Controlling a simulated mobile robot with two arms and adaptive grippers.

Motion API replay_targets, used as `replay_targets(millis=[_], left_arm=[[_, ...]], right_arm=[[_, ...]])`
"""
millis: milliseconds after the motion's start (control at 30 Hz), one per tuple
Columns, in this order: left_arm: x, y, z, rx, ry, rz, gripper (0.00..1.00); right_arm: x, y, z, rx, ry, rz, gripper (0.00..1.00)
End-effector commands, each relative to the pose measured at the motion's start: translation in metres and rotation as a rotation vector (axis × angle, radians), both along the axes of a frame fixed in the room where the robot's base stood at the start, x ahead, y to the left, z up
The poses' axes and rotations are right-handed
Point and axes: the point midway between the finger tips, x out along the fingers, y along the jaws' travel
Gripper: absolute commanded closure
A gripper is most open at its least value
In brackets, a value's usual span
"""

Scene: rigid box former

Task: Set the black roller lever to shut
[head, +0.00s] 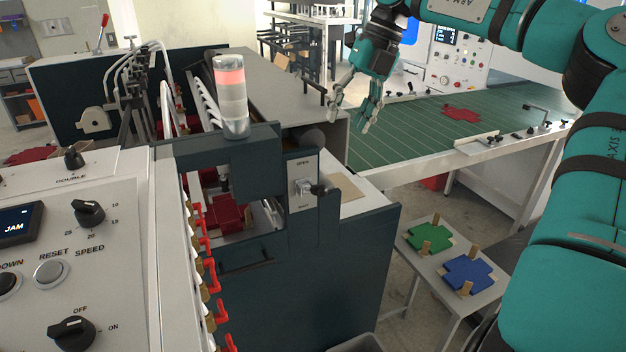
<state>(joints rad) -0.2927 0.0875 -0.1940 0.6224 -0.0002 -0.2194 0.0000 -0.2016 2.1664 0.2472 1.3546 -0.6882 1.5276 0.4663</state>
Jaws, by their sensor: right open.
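The black roller lever (318,190) sticks out from a light plate (304,170) on the dark machine's front. The plate reads OPEN at the top; the lower word is too small to read surely. The lever's black knob points to the right, at about mid-height of the plate. My right gripper (351,117) hangs above and behind the lever, to its right in the picture. Its fingers are spread and empty, pointing down, clear of the lever. My left gripper is not in view.
A signal tower (231,98) stands left of the lever. A grey cover (265,85) with a dark handle (314,90) lies close to my right gripper. A green conveyor (410,125) runs behind. A control panel (90,250) with a JAM display fills the left front.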

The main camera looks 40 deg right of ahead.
Motion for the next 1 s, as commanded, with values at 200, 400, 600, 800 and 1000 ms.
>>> replay_targets(millis=[200,400,600,800,1000], left_arm=[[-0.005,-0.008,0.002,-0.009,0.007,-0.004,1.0],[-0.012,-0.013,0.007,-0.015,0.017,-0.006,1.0],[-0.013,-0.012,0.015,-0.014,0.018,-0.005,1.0],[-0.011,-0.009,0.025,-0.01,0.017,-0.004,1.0],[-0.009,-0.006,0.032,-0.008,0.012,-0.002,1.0]], right_arm=[[-0.008,0.012,0.004,-0.072,0.052,0.032,0.54],[-0.004,0.02,-0.028,-0.069,0.052,0.034,0.54],[0.001,0.031,-0.07,-0.066,0.052,0.033,0.54],[0.006,0.041,-0.111,-0.067,0.052,0.032,0.54],[0.011,0.048,-0.141,-0.068,0.049,0.031,0.54]])
